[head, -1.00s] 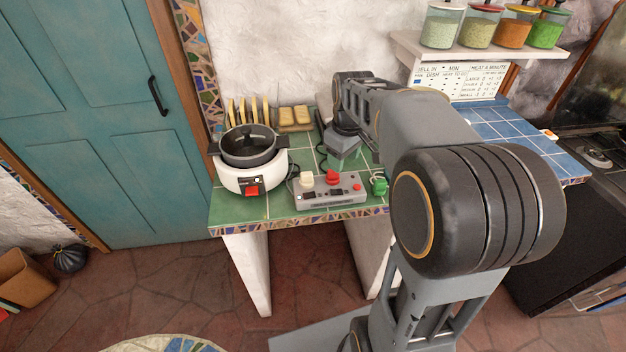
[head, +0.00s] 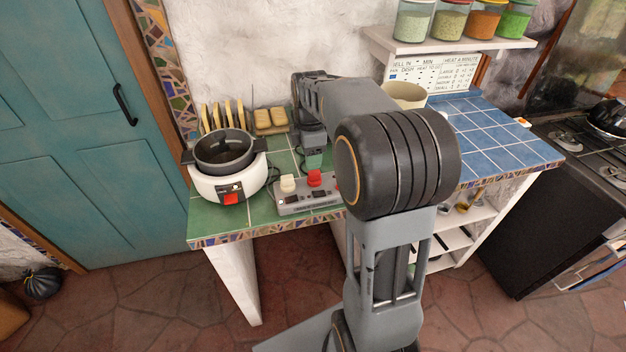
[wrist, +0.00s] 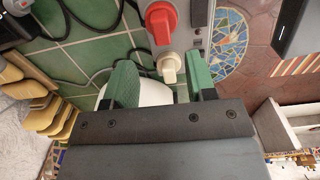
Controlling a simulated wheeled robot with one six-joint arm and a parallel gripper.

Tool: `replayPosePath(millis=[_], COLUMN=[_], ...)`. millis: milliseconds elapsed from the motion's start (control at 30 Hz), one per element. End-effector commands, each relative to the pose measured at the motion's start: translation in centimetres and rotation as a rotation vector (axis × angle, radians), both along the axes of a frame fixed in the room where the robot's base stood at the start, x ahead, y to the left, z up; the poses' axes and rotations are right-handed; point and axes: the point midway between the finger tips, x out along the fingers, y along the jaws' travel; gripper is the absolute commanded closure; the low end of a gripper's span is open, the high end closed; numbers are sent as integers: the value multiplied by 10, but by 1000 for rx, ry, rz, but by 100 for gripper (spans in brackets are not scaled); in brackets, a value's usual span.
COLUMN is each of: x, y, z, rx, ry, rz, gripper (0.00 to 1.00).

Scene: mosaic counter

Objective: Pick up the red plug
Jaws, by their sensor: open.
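The red plug (head: 314,178) stands in a grey power strip (head: 300,203) on the green-tiled counter. It also shows near the top of the wrist view (wrist: 161,22). A white plug (head: 288,183) stands in the strip to its left and shows below it in the wrist view (wrist: 170,66). My gripper (wrist: 160,64) is open and empty, its green fingers spread to either side of the white plug in the picture. The red plug lies beyond the fingertips. In the head view my gripper (head: 315,160) appears just behind the red plug; their gap in depth is unclear.
A white cooker (head: 215,190) with a dark pot stands left of the strip. A toast rack (head: 225,115) and bread slices (head: 270,120) are at the back. Dark cables (wrist: 95,25) lie on the tiles. My arm hides the strip's right end.

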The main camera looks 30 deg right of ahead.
Motion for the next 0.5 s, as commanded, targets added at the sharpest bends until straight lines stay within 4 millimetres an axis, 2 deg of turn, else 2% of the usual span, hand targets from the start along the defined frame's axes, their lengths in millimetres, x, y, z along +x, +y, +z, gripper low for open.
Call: replayPosePath(millis=[267,500], x=[-1,-3], y=[1,1], z=[-17,-49], rx=[0,0], ry=[1,2], rz=[1,0], gripper=[49,49])
